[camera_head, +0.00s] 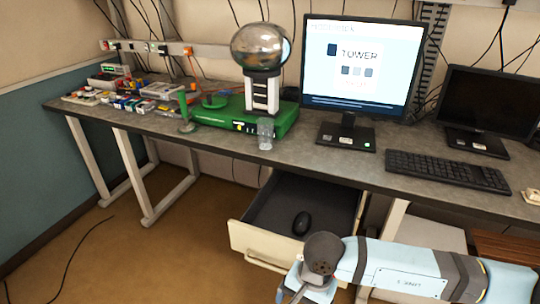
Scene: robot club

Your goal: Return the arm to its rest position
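My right arm (410,267) comes in from the lower right and reaches left, in front of the desk and the open drawer. Its light-blue links have dark joints. My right gripper (289,293) hangs at the arm's left end, at the bottom edge of the view, in front of the drawer's right part. Its fingers are small and partly cut off, so their opening is unclear. I see nothing held in it. My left arm and gripper are out of view.
The drawer (262,248) stands pulled out under the desk (345,160), with a black mouse (301,223) inside. A glass (265,134) stands near the desk edge. Floor at left is mostly clear.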

